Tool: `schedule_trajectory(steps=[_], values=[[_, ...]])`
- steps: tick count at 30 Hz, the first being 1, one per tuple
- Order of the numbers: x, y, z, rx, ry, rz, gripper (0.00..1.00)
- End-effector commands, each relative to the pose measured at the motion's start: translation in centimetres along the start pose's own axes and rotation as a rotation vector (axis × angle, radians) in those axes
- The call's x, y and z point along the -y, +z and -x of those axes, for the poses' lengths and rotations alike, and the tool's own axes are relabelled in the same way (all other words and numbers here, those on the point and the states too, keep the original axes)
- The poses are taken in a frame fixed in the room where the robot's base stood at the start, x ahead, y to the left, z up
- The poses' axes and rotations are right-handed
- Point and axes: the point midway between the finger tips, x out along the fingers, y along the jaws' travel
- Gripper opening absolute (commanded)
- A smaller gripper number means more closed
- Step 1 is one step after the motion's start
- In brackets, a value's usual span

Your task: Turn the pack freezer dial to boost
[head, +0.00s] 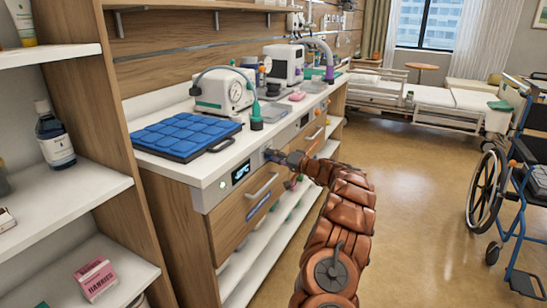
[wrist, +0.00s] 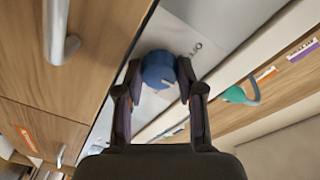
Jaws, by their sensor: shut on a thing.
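The dial (wrist: 158,68) is a round blue knob on the pale front panel in the wrist view. My gripper (wrist: 157,82) has a finger on each side of the knob and is shut on it. Dark lettering stands on the panel beside the knob, too blurred to read; I cannot tell which setting the dial points to. In the head view my gripper (head: 279,156) is at the front panel below the counter edge, and it mostly hides the dial. A lit dark display (head: 241,172) is on the same panel, to the left.
A tray of blue packs (head: 186,136) lies on the white counter above. A drawer handle (head: 262,186) sticks out below the panel. A shelf unit (head: 70,190) stands at the left. A wheelchair (head: 520,180) is at the right, with clear floor (head: 420,220) between.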

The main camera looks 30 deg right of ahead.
Motion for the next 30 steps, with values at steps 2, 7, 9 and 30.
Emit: schedule_trajectory(steps=[2,7,9,30], values=[[-0.01,0.01,0.0,0.0,0.0,0.0,0.08],[0.0,0.01,-0.01,0.0,0.0,-0.003,0.03],[0.02,0.02,-0.03,0.001,0.001,-0.012,0.03],[0.21,-0.23,-0.01,0.029,0.045,-0.494,0.03]])
